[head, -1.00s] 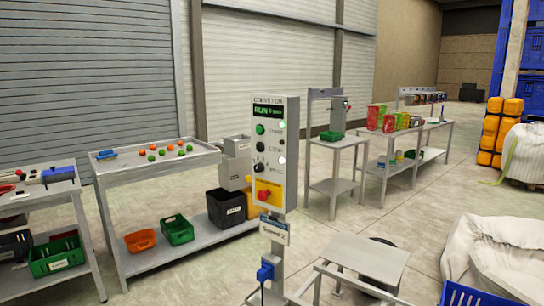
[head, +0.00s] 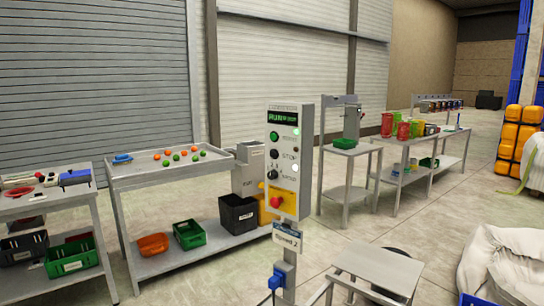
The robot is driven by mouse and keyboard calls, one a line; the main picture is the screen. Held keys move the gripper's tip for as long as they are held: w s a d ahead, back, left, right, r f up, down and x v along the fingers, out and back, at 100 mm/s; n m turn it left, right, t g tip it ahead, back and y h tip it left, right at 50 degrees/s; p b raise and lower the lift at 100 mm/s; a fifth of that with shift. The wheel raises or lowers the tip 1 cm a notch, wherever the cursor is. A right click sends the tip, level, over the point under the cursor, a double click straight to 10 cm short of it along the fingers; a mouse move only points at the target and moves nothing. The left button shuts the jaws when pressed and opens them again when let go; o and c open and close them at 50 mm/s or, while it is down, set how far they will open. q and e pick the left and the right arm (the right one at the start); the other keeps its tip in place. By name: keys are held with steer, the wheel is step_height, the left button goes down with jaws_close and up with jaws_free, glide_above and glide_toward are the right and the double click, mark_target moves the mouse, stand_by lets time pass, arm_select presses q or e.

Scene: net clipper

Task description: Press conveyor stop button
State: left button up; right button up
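The conveyor control box (head: 289,160) stands upright on a grey post near the middle of the head view. Its display (head: 283,117) reads RUN in green. Below the display are a green button (head: 274,135), a black button (head: 274,154) with a label that seems to read STOP, and a dark selector knob (head: 272,175). A red mushroom button (head: 276,202) sits on a yellow plate at the bottom of the panel. Small lamps are lit along the right of the panel. Neither of my grippers is in view.
A grey table (head: 120,182) with orange and green balls stands left of the post. A low grey stool (head: 380,270) stands just right of the post. Further right are a bench (head: 418,140) with coloured goods and a white sack (head: 500,260). Open floor lies between.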

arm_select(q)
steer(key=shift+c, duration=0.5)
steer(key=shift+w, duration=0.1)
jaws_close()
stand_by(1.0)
